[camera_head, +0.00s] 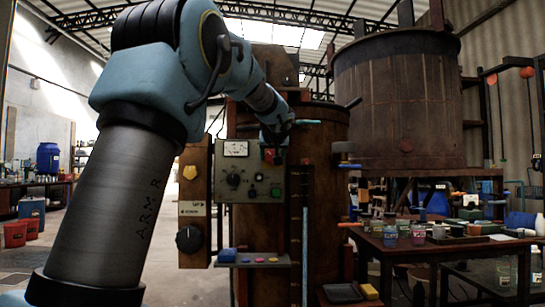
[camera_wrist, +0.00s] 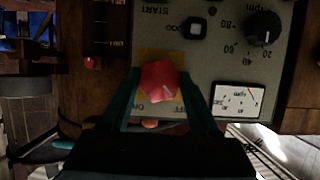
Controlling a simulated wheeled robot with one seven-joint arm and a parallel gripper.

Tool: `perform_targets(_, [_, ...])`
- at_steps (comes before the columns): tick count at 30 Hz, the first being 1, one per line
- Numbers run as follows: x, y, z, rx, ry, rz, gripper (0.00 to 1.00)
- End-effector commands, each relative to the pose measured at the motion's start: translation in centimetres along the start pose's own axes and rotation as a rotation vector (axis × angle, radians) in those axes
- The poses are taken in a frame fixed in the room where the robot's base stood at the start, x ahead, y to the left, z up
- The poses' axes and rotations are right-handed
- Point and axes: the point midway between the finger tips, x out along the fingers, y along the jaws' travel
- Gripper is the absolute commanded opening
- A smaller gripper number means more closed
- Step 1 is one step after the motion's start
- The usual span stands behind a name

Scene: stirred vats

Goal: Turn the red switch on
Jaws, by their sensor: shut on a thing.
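The red switch (camera_wrist: 160,81) sits on a yellow plate on the grey control panel (camera_wrist: 225,65), which appears upside down in the wrist view. ON and OFF labels show beside the switch, partly covered by my fingers. My gripper (camera_wrist: 161,76) has its two teal fingers on either side of the red switch and is shut on it. In the head view my gripper (camera_head: 272,146) is at the upper right of the panel (camera_head: 236,186), with a little of the red switch (camera_head: 269,155) showing below it. Which label the switch points to, I cannot tell.
A yellow knob (camera_head: 190,172) and a black knob (camera_head: 189,239) are on a board to the left. A small shelf (camera_head: 252,261) juts out below.

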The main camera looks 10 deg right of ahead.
Motion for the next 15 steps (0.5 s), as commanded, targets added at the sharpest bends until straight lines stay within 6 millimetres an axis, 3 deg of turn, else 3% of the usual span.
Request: perform_targets(15, [0.15,0.32,0.38,0.285,0.002,-0.116,0.06])
